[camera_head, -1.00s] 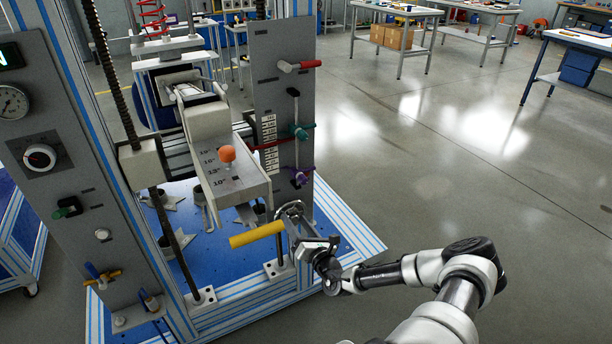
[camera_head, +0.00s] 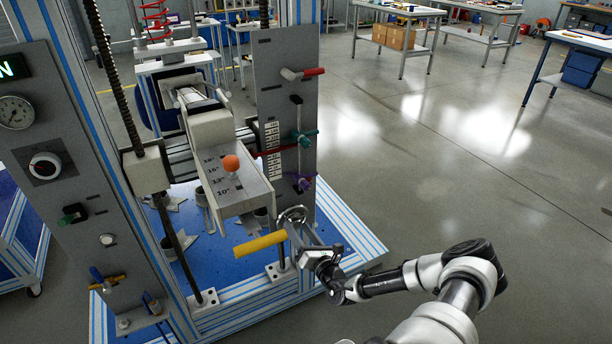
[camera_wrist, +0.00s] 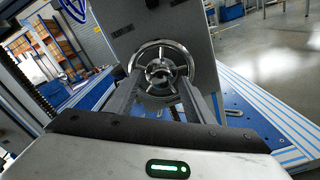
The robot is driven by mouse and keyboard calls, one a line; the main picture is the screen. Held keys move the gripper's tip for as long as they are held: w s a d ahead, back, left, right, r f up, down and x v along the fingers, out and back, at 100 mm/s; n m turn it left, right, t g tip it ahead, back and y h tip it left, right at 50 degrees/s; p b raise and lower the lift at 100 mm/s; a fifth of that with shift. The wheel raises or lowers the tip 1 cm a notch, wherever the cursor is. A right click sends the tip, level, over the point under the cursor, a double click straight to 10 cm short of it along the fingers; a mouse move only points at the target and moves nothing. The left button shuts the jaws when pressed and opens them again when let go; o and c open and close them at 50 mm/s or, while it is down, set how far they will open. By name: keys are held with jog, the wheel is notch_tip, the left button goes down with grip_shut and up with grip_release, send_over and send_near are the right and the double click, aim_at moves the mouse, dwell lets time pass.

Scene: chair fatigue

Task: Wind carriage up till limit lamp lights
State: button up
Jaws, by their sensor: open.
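The carriage (camera_head: 222,138) is a pale grey block with a sloped, marked front plate and an orange ball knob (camera_head: 231,162). It stands partway up the frame beside a dark vertical screw (camera_head: 118,85). A chrome spoked handwheel (camera_head: 292,214) is low at the frame's front right; it also shows in the wrist view (camera_wrist: 160,68). My gripper (camera_head: 293,226) is open at the wheel. In the wrist view its fingers (camera_wrist: 158,82) reach to either side of the wheel's lower part; I cannot tell if they touch it. A white round lamp or button (camera_head: 107,240) on the left panel looks unlit.
A yellow bar handle (camera_head: 261,243) juts out just left of my gripper. A grey panel (camera_head: 285,105) with red, teal and purple handles rises behind the wheel. The blue base plate (camera_head: 215,270) lies below. The floor to the right is clear.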

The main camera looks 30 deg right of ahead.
jog(key=shift+s+d, duration=0.15)
jog(key=shift+s, duration=0.8)
jog(key=shift+r+n+p, duration=0.25)
jog(key=shift+n+p, duration=0.25)
jog(key=shift+p, duration=0.4)
jog(key=shift+n+p, duration=0.4)
jog(key=shift+p, duration=0.05)
jog(key=shift+n+p, duration=0.3)
jog(key=shift+n, duration=0.2)
jog(key=shift+s+f+n, duration=0.1)
jog(key=shift+f+n, duration=0.2)
jog(key=shift+r+n+p, duration=0.3)
jog(key=shift+n+p, duration=0.3)
jog(key=shift+p, duration=0.15)
jog(key=shift+f+n+p, duration=0.1)
jog(key=shift+n+p, duration=0.45)
jog(key=shift+n, duration=0.35)
jog(key=shift+f, duration=0.15)
